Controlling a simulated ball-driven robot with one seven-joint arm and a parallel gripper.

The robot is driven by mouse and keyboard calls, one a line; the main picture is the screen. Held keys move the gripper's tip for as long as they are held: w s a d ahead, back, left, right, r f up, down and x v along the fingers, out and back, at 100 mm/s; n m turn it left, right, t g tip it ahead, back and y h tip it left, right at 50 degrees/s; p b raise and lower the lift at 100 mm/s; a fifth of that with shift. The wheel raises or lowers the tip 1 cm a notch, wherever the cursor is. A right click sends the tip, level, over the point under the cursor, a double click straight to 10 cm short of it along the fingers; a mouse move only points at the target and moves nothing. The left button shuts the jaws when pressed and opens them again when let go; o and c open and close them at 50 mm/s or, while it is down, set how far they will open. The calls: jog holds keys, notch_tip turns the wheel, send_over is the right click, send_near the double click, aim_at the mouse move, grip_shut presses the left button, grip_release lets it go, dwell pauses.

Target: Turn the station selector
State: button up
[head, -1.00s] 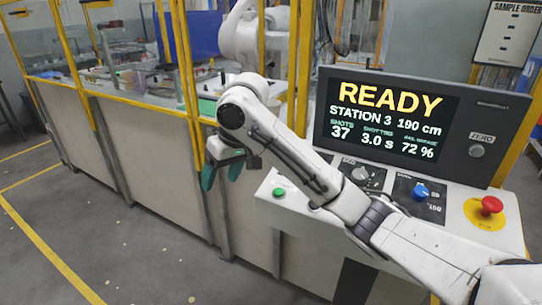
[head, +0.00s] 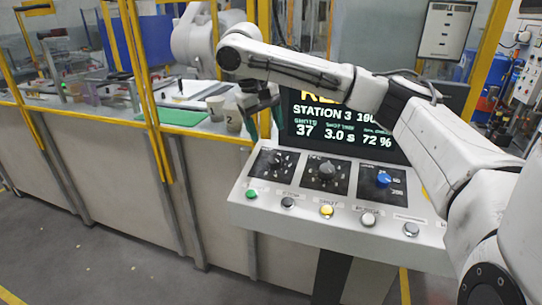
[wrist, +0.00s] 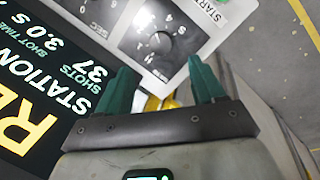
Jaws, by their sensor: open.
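The station selector (head: 275,160) looks to be the leftmost dial on the sloping console, a dark round knob on a black plate with numbers around it. It also shows in the wrist view (wrist: 160,45), just beyond the fingertips, near a START label. My gripper (head: 264,128) is open, its two teal fingers pointing down above and behind the dial. In the wrist view my gripper (wrist: 160,66) has nothing between its fingers and appears apart from the knob. The screen (head: 345,125) reads STATION 3; my arm covers its top.
A middle dial (head: 326,172) and a blue knob (head: 383,180) sit right of the selector. A row of buttons, including a green button (head: 251,194) and a yellow button (head: 327,211), runs along the front edge. Cups (head: 233,118) stand on the bench left of my gripper.

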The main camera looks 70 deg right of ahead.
aim_at(274, 159)
jog(key=x, duration=0.9)
jog(key=shift+d+f, duration=0.1)
jog(key=shift+f, duration=0.25)
jog(key=shift+c, duration=0.3)
jog(key=c, duration=1)
